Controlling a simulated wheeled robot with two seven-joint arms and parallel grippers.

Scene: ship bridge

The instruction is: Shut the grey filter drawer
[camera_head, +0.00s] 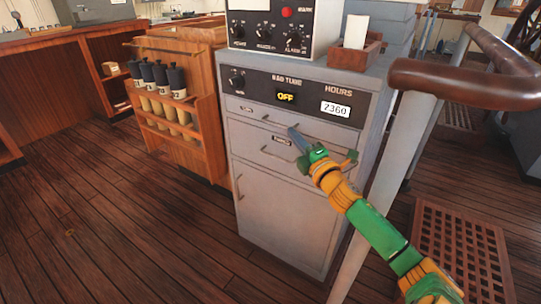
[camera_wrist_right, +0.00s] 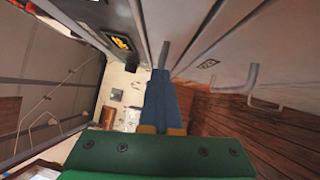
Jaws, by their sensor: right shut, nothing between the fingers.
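A grey cabinet (camera_head: 290,225) stands at centre in the head view, with two labelled drawers and a door below. The upper grey drawer (camera_head: 250,113) and the lower grey drawer (camera_head: 270,149) have bar handles; their labels are too small to read, and I cannot tell how far either stands out. My right gripper (camera_head: 295,133) has its blue fingers shut and empty at the drawer fronts, near the right end of the upper one. The wrist view shows the shut fingers (camera_wrist_right: 163,78) close along the grey fronts, with a handle (camera_wrist_right: 250,85) to the right. Contact is unclear. My left gripper is out of view.
A grey post and brown handrail (camera_head: 450,82) stand right of the cabinet, close to my right arm. A wooden rack (camera_head: 180,100) with dark-topped cylinders stands left. Wooden floor (camera_head: 130,220) is clear at front left.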

